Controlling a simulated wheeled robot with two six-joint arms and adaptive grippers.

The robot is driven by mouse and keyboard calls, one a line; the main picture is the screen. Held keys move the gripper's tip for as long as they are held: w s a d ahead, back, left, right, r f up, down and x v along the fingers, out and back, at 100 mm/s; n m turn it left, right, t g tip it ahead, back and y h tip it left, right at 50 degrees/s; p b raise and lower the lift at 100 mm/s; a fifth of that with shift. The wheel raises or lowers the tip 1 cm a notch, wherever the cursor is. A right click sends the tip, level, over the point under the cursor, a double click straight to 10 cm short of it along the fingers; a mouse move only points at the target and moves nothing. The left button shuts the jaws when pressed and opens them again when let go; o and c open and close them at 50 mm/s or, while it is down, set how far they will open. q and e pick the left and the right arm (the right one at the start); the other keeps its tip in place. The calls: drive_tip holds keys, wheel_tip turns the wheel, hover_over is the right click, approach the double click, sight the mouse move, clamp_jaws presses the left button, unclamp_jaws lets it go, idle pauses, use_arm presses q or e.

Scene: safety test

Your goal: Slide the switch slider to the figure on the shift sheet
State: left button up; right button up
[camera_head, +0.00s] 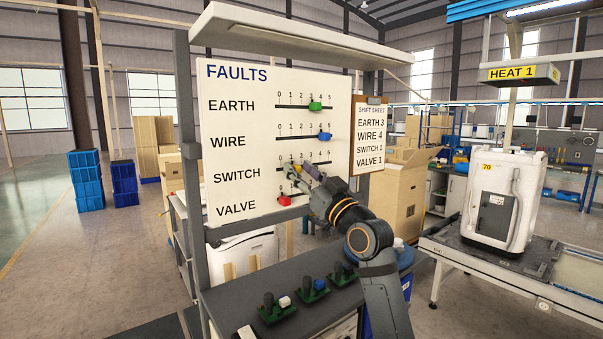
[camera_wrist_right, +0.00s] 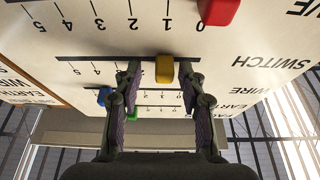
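The FAULTS board (camera_head: 237,110) carries four slider rows. The yellow switch slider (camera_wrist_right: 163,69) stands on its track between the fingers of my right gripper (camera_head: 297,169) in the wrist view, with a gap on each side. It looks near 1, but the fingers and knob hide some numerals. My right gripper is open around the slider. The shift sheet (camera_head: 369,140) beside the board reads EARTH 3, WIRE 4, SWITCH 1, VALVE 1. My left gripper is not in view.
The green earth slider (camera_head: 315,106) is near 3 and the blue wire slider (camera_head: 324,136) near 4. The red valve slider (camera_head: 284,201) is near 0, close below my gripper. A dark bench (camera_head: 235,301) with small green-based controls (camera_head: 314,290) lies below.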

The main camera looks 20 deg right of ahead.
drive_tip(key=shift+s+a+r, duration=0.1)
drive_tip(key=shift+s+a, duration=0.05)
drive_tip(key=shift+a, duration=0.1)
drive_tip(key=shift+s, duration=0.1)
drive_tip(key=v, duration=1.1)
drive_tip(key=shift+s, duration=0.35)
drive_tip(key=shift+d, duration=0.15)
drive_tip(key=shift+f, duration=0.2)
